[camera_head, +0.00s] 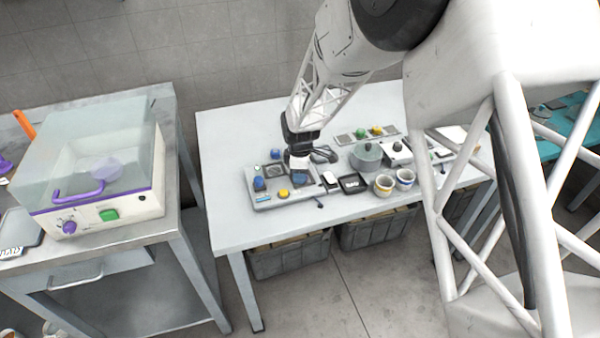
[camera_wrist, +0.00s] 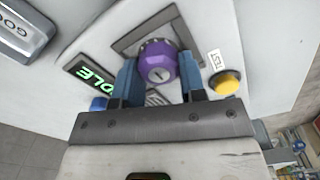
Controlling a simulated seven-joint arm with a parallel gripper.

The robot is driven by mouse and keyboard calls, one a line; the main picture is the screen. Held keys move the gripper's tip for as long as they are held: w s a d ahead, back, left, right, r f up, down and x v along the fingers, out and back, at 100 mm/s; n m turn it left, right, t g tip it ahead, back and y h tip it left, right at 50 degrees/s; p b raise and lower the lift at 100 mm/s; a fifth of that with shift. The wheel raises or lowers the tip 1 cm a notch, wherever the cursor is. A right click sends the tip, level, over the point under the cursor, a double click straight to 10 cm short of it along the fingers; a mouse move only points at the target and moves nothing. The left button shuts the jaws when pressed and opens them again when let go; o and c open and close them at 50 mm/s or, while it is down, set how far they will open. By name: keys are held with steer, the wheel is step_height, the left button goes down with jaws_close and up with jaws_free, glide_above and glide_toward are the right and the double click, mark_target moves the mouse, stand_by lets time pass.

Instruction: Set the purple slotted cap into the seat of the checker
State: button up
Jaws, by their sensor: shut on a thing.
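The purple slotted cap (camera_wrist: 158,62) sits between the two blue fingers of my gripper (camera_wrist: 158,82) in the wrist view, its slotted face toward the camera. My gripper is shut on it. A grey square frame (camera_wrist: 128,41) of the checker shows right behind the cap; the cap hides its middle, and I cannot tell whether the two touch. In the head view my gripper (camera_head: 299,172) is over the right part of the checker (camera_head: 264,203), and the cap cannot be made out there.
Beside the frame are a yellow button (camera_wrist: 227,82) with a TEST label and a display (camera_wrist: 92,76) with green letters. Two cups (camera_head: 384,186) and a grey round pot (camera_head: 366,156) stand right of the checker. The table's left front (camera_head: 235,225) is clear.

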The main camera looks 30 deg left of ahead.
steer(key=o, duration=0.8)
steer(key=shift+f, duration=0.45)
steer(key=shift+o, duration=0.4)
steer(key=shift+s+d+f, duration=0.15)
steer(key=shift+s+f, duration=0.15)
steer(key=shift+f, duration=0.05)
step_height(320, 180, up, 14)
steer(key=shift+w, duration=0.3)
